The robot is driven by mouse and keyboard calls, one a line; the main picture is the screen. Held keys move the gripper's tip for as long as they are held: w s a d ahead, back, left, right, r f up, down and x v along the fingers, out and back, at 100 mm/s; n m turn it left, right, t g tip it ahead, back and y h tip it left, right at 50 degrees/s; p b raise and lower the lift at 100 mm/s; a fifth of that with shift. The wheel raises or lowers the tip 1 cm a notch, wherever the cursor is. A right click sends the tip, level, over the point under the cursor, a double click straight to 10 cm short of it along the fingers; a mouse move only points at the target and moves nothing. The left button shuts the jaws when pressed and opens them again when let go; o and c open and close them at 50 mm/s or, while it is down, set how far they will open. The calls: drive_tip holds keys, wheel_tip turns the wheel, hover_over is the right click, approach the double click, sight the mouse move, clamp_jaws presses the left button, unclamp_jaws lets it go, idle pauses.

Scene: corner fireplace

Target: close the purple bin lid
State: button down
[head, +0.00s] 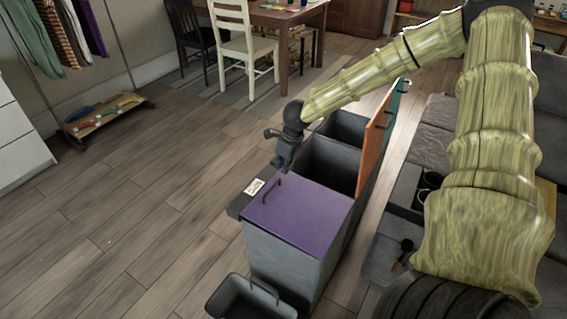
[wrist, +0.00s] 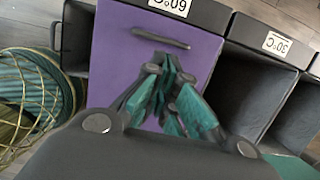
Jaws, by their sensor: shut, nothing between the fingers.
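The purple lid (head: 298,222) lies flat over the top of the nearest compartment of the grey bin row, looking closed. Its dark bar handle (wrist: 160,38) shows in the wrist view, near the lid's edge on the label side.
The orange lid (head: 374,140) and the green lid (head: 399,97) stand upright by open compartments. A small grey bin (head: 243,298) stands in front. A wire basket (wrist: 32,92) is at left in the wrist view.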

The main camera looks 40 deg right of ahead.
drive_tip(key=shift+x, duration=5.4)
drive_tip(key=shift+d, duration=0.1)
drive_tip(key=shift+s+d+f, duration=0.1)
